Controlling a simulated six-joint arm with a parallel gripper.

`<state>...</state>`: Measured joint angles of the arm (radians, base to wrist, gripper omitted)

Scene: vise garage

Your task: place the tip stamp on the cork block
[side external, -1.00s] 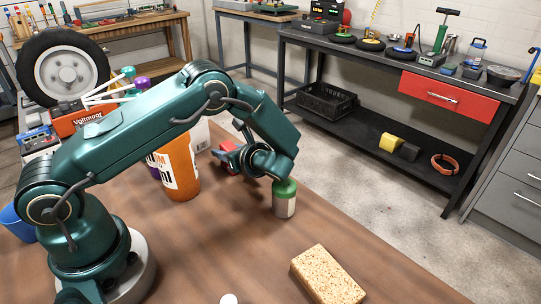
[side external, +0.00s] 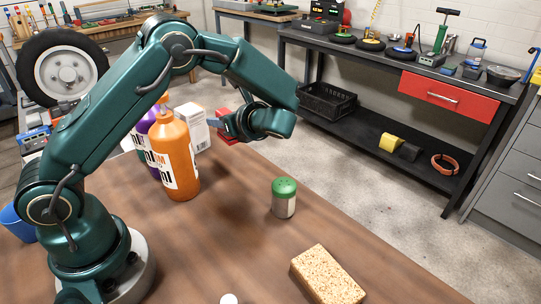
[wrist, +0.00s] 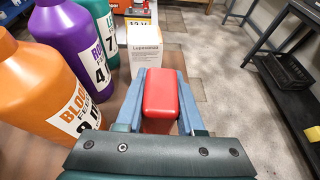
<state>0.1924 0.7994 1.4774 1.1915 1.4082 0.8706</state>
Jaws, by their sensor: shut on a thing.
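My gripper (side external: 224,124) is shut on a red block-shaped thing with rounded edges, which I take to be the tip stamp (side external: 229,137). In the wrist view the stamp (wrist: 160,95) sits between the two blue fingers (wrist: 160,98); its underside is hidden. My gripper holds it above the far part of the brown table, right of the bottles. The cork block (side external: 328,276), tan and speckled, lies flat at the table's near right, well apart from my gripper. Its top is bare.
An orange bottle (side external: 174,155), a purple bottle (wrist: 75,42) and a green bottle (wrist: 104,25) stand left of my gripper. A white box (side external: 193,126) is behind them. A green-capped shaker (side external: 284,197) stands between gripper and cork block. The table around the block is mostly clear.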

